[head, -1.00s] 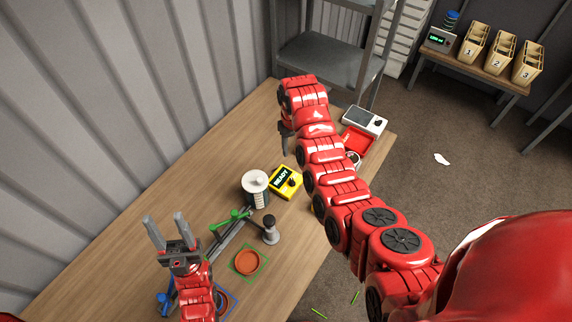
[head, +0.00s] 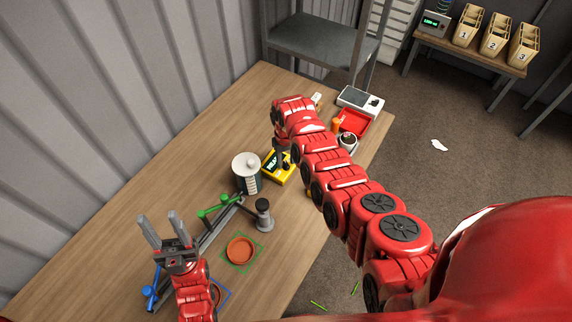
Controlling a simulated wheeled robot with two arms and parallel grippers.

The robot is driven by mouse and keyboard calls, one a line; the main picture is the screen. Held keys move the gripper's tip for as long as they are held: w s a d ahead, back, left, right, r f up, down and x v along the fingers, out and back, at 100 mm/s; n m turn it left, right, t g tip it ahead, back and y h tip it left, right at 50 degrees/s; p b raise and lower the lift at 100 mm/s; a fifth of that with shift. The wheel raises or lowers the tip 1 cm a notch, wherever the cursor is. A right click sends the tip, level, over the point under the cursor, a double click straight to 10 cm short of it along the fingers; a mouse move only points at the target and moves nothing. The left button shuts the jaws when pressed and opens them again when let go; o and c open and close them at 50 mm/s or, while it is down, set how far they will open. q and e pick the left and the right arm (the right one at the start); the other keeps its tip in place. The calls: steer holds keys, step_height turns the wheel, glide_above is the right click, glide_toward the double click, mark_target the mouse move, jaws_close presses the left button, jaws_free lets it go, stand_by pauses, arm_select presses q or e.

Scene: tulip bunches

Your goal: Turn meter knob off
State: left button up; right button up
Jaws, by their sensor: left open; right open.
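A yellow meter (head: 281,177) with a dark display and a black knob sits on the wooden table (head: 195,130), right of a white-topped cylinder (head: 247,172). Its display text is partly covered and cannot be read. My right gripper (head: 283,157) points down over the meter, close to the knob; its fingers are small and partly hidden by my arm. It is open, and whether it touches the knob cannot be told. My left gripper (head: 163,228) is open and empty over the table's near left, fingers pointing up in the picture.
A grey-white device (head: 360,100) and a red tray (head: 354,123) stand at the table's right end. A green-and-blue-jointed stand (head: 223,221), a dark post (head: 263,216) and an orange dish (head: 240,250) lie nearer. The table's left part is clear.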

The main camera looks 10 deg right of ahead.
steer(key=shift+f, duration=0.1)
steer(key=shift+c, duration=0.2)
jaws_close()
